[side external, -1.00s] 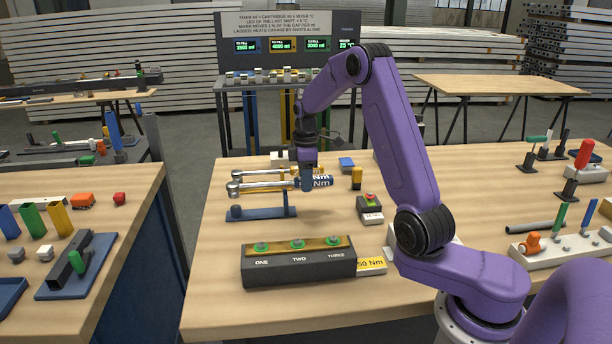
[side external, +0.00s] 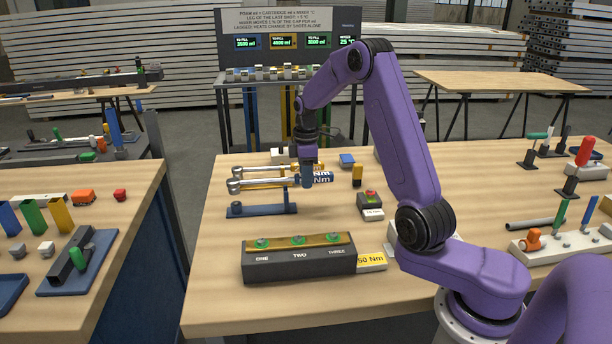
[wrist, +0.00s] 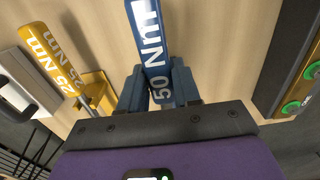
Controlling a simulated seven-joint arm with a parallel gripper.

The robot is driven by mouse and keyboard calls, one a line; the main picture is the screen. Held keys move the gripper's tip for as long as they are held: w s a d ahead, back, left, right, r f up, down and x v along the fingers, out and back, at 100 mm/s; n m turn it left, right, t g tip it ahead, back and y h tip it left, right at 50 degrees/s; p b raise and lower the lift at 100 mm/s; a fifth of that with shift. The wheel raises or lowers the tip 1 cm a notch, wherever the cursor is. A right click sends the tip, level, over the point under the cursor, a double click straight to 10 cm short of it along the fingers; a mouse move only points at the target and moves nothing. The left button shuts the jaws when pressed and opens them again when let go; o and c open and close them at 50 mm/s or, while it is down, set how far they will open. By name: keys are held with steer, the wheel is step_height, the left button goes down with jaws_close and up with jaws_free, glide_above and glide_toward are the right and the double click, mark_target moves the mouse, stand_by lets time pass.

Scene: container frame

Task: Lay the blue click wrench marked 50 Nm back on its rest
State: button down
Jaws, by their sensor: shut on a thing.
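The blue click wrench (side external: 322,178) has a blue handle and a long silver shaft with a round head at the left. In the wrist view its handle (wrist: 150,45) reads 50 Nm. My gripper (side external: 307,182) is shut on this handle; its blue fingers (wrist: 158,92) lie on either side of it. The blue rest (side external: 262,210) is a flat base with an upright at its right end, below the wrench shaft. The wrench is roughly level above the base. I cannot tell whether the shaft touches the upright.
A yellow 25 Nm wrench (wrist: 45,55) lies just behind, parallel. A dark box (side external: 300,268) with green-ringed sockets stands in front, beside a yellow 50 Nm plate (side external: 371,261). The table's front left is clear.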

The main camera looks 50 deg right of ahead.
steer(key=shift+f, duration=1.9)
stand_by(2.2)
steer(key=c, duration=0.7)
jaws_free()
steer(key=shift+f, duration=0.1)
step_height(320, 180, up, 18)
steer(key=shift+d+f, duration=0.1)
steer(key=shift+f, duration=0.1)
steer(key=shift+r, duration=3)
